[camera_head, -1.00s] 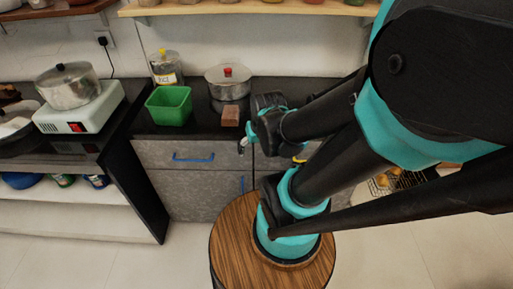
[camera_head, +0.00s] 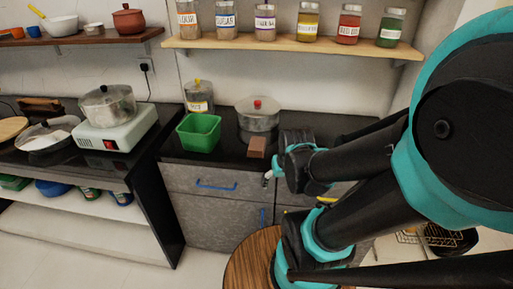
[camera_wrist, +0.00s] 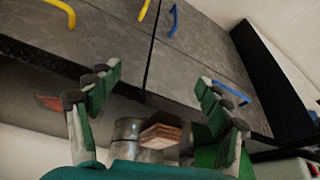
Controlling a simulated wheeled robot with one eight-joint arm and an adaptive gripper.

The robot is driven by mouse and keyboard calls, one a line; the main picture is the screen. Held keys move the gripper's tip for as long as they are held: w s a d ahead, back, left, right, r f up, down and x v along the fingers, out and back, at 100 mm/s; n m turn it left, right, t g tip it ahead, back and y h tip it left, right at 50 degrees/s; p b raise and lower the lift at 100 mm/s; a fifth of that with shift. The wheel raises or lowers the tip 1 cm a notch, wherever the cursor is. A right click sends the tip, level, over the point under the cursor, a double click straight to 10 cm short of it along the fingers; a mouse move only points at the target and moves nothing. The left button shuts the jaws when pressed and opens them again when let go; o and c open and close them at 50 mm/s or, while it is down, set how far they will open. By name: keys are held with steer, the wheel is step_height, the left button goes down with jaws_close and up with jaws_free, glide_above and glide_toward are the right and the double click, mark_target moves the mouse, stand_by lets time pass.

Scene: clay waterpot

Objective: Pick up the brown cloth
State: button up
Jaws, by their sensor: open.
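A small brown block-like thing (camera_head: 257,147), which looks like the folded brown cloth, lies near the front edge of the dark counter (camera_head: 227,161), in front of a steel pot (camera_head: 257,116). It also shows in the wrist view (camera_wrist: 162,134), low between the fingers but beyond them. My gripper (camera_wrist: 160,98) is open, with nothing between its fingers. In the head view it is mostly hidden by my wrist, just right of the cloth and by the counter front. It does not appear to touch the cloth.
A green bin (camera_head: 199,133) stands left of the cloth, with a labelled jar (camera_head: 199,97) behind it. A stove with a pot (camera_head: 116,130) is on the left counter. Drawers with blue handles (camera_head: 216,185) lie below. A round wooden top (camera_head: 251,260) is in front.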

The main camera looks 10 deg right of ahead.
steer(key=shift+o, duration=2.6)
steer(key=w+a+r+n+g, duration=0.2)
steer(key=w+r+n, duration=0.5)
steer(key=w+r, duration=0.3)
steer(key=w, duration=0.4)
steer(key=shift+a+r+n, duration=0.15)
steer(key=shift+r+n, duration=0.1)
steer(key=shift+n, duration=0.15)
step_height(320, 180, up, 8)
steer(key=f+n+g, duration=0.1)
steer(key=n+g, duration=0.1)
steer(key=n, duration=0.4)
glide_above(254, 143)
steer(key=shift+n, duration=0.3)
steer(key=f, duration=1.1)
steer(key=shift+w, duration=0.2)
steer(key=shift+f, duration=2.85)
